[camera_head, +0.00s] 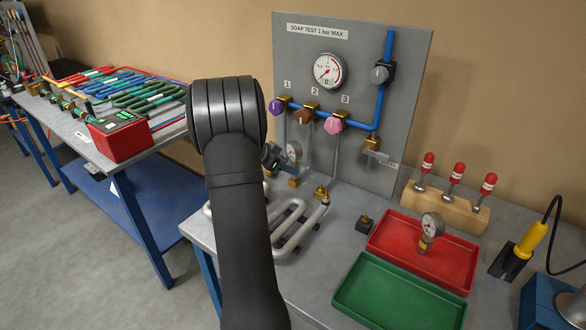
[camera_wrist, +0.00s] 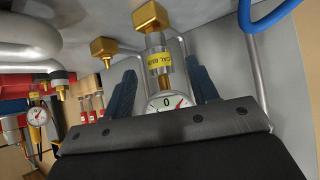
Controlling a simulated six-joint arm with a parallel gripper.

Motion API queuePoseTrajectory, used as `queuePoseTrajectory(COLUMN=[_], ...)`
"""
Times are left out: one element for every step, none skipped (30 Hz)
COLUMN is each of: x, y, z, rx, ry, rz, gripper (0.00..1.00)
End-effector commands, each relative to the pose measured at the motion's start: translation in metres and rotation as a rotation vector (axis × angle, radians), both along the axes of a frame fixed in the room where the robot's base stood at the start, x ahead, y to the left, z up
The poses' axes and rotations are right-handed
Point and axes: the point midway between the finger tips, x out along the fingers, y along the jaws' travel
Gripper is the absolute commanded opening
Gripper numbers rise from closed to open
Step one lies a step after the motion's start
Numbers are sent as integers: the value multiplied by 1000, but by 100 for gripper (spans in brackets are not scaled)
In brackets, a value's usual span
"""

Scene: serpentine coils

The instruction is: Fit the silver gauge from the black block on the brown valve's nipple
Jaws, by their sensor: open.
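The silver gauge (camera_wrist: 165,101), with a white dial and yellow label, is between the fingers of my gripper (camera_wrist: 162,78). In the head view the gauge (camera_head: 293,152) stands beside my gripper (camera_head: 272,158), partly hidden by my arm. Its silver stem meets a brass fitting (camera_wrist: 150,16), which appears to be the nipple (camera_head: 294,182) below the brown valve (camera_head: 303,117). I cannot tell how fully it is seated. My gripper is open, with a finger on each side of the gauge. The small black block (camera_head: 364,226) stands on the bench without a gauge.
Another gauge (camera_head: 432,226) with a brass-coloured base stands in the red tray (camera_head: 392,234). A green tray (camera_head: 350,296) lies in front. The grey panel (camera_head: 420,70), silver coil (camera_head: 290,238) and another brass fitting (camera_head: 321,192) are close to my gripper.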

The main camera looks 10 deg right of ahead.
Motion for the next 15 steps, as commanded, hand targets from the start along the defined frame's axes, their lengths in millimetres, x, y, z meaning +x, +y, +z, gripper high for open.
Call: queuePoseTrajectory(x=[-3, -5, -8, -10, -13, -15, -17, -19, -22, -23, -25, -27, -29, -30, -32], y=[11, 16, 24, 29, 34, 42, 47, 52, 58, 63, 67, 72, 76, 79, 83], z=[10, 15, 21, 26, 31, 37, 42, 47, 53, 56, 60, 65, 69, 71, 74], rx=[-1, 0, 0, 0, 0, 0, 0, 0, 1, 0, 0, 0, 0, 1, 0], ry=[-4, -3, -3, -3, -3, -3, -3, -3, -3, -3, -3, -2, -3, -2, -1], rz=[4, 3, 4, 3, 3, 4, 3, 2, 2, 3, 3, 2, 3, 2, 2], gripper=[54, 54, 54, 54, 54, 54, 54, 54, 54, 54, 54, 54, 54, 54, 54])
